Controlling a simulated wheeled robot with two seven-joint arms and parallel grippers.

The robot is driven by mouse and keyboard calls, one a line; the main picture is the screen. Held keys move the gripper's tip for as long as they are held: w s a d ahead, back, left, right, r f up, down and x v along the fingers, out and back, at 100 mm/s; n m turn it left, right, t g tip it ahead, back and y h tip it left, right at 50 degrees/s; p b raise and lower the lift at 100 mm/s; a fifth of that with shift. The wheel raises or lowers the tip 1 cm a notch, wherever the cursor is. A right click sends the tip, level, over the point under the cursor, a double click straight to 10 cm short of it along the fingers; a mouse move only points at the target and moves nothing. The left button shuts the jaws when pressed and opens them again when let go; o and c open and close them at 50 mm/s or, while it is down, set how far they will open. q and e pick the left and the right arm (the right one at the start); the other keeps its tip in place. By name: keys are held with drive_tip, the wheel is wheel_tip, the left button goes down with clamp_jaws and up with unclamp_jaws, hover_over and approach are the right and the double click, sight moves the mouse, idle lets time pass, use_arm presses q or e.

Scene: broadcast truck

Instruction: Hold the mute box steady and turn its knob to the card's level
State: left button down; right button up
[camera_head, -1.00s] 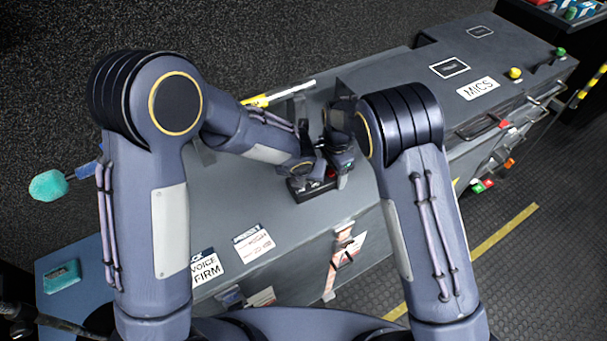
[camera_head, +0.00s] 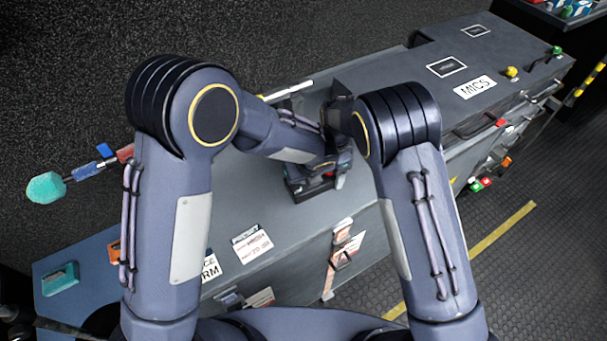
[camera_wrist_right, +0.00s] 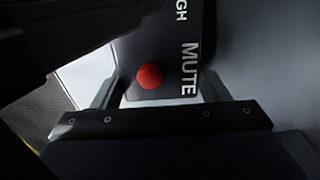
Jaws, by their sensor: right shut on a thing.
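The mute box (camera_head: 297,193) is a small black box on the grey counter, mostly covered by my grippers in the head view. In the right wrist view, the box (camera_wrist_right: 178,55) shows a red dot (camera_wrist_right: 148,76) and the white words "MUTE" and part of "HIGH". My right gripper (camera_head: 342,172) is shut on the box, with its fingers on either side of it. My left gripper (camera_head: 326,166) is over the box; its fingertips and the knob are hidden. A white card (camera_head: 252,243) with red print lies on the counter; its print is too small to read.
Another card (camera_head: 211,268) is partly behind my left arm. A grey case marked "MICS" (camera_head: 475,87) stands at the right with a yellow knob (camera_head: 512,72). A teal block (camera_head: 61,279) lies at the left end. Bare counter (camera_head: 240,200) lies left of the box.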

idle(0.4)
use_arm(q)
drive_tip(key=c, duration=1.2)
unclamp_jaws()
drive_tip(key=shift+r, duration=0.15)
drive_tip(key=s+d, duration=0.1)
drive_tip(key=s, duration=0.2)
drive_tip(key=s+d, duration=0.2)
drive_tip(key=s, duration=0.2)
drive_tip(key=s+d, duration=0.2)
drive_tip(key=s, duration=0.2)
drive_tip(key=shift+s+d+r, duration=0.1)
drive_tip(key=shift+s+r, duration=0.1)
drive_tip(key=shift+r, duration=0.2)
